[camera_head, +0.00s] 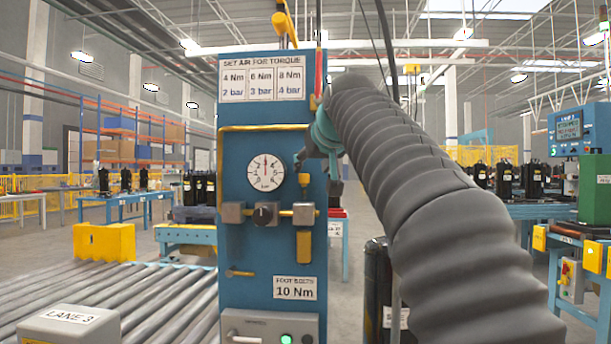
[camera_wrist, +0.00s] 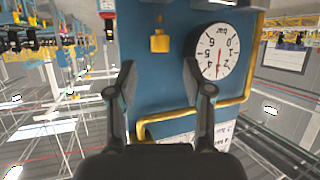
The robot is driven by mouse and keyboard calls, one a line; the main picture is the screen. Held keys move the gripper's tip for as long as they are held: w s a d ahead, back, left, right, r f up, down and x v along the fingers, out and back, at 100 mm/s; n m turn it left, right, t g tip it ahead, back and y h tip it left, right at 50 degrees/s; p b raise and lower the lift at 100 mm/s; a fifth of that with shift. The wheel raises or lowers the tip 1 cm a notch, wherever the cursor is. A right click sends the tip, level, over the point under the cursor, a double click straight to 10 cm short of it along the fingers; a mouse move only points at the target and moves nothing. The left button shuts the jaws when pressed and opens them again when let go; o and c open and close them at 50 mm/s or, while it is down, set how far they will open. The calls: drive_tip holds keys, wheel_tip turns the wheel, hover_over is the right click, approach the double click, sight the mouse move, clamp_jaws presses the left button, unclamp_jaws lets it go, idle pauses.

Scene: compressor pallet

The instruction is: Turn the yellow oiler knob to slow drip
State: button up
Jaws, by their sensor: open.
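The yellow oiler knob (camera_head: 304,180) sits on a short stem above a grey block (camera_head: 304,214) on the blue panel. A yellow bowl (camera_head: 304,247) hangs under the block. In the wrist view, which is upside down, the knob (camera_wrist: 160,42) shows beyond the fingertips, roughly centred between them. My gripper (camera_head: 308,160) is just above the knob in the head view; in the wrist view my gripper (camera_wrist: 160,78) has its two fingers spread and empty. It appears apart from the knob. Any drip marking is too small to read.
A roller conveyor (camera_head: 150,300) lies at lower left.

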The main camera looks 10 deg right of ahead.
sight(305, 176)
drive_tip(key=x, duration=0.6)
drive_tip(key=shift+w+f, duration=0.1)
drive_tip(key=shift+w, duration=0.15)
clamp_jaws()
